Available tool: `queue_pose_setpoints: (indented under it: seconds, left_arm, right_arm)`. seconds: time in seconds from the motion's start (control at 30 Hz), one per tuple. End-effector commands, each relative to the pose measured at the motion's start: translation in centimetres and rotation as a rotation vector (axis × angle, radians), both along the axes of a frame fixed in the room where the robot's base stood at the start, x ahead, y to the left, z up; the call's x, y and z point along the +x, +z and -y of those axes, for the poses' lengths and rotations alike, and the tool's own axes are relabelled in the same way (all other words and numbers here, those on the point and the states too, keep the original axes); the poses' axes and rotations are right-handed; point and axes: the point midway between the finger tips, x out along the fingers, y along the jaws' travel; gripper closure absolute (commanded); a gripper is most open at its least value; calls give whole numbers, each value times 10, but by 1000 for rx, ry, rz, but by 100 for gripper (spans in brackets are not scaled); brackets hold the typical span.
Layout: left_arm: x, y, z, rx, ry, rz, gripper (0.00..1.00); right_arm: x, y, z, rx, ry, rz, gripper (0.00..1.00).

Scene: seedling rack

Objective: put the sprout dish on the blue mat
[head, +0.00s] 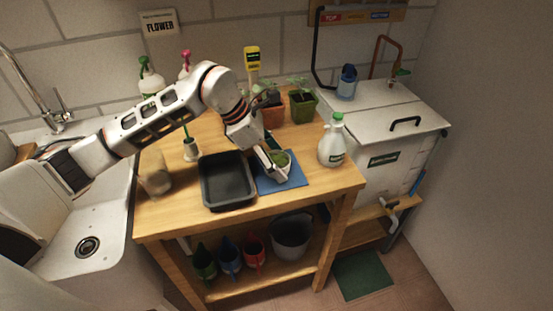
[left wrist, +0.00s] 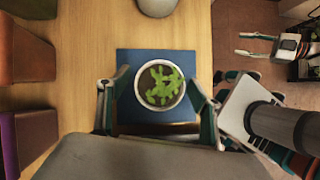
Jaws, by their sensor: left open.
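The sprout dish (head: 281,159), a small round pale dish with green sprouts, sits on the blue mat (head: 292,184) on the wooden table. In the left wrist view the dish (left wrist: 160,86) appears within the edges of the blue mat (left wrist: 158,60). My left gripper (head: 275,163) is low over the mat with its fingers open on either side of the dish; they also show in the left wrist view (left wrist: 158,82). Whether a finger touches the dish is unclear. My right gripper (left wrist: 262,45) shows empty at the right of the left wrist view, fingers apart, away from the table.
A black tray (head: 228,203) stands just left of the mat. A white jug (head: 332,146) with a green cap stands to its right. Potted plants (head: 303,106) stand behind. A glass jar (head: 155,176) is near the table's left edge.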

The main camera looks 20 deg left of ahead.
Motion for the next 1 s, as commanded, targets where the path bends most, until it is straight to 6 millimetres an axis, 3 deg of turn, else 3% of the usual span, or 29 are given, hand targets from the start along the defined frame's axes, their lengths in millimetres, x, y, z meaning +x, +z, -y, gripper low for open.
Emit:
queue_pose_setpoints:
  seconds: [0.17, 0.63, 1.0]
  left_arm:
    - [-1, 15, -6, 2, 1, 4, 36]
    - [-19, 91, -47, 1, 2, 3, 36]
    - [-23, 107, -55, 0, -1, 0, 36]
  right_arm:
    - [0, 0, 0, 0, 0, -1, 60]
    - [0, 0, 0, 0, 0, 0, 60]
    - [1, 2, 0, 1, 0, 3, 60]
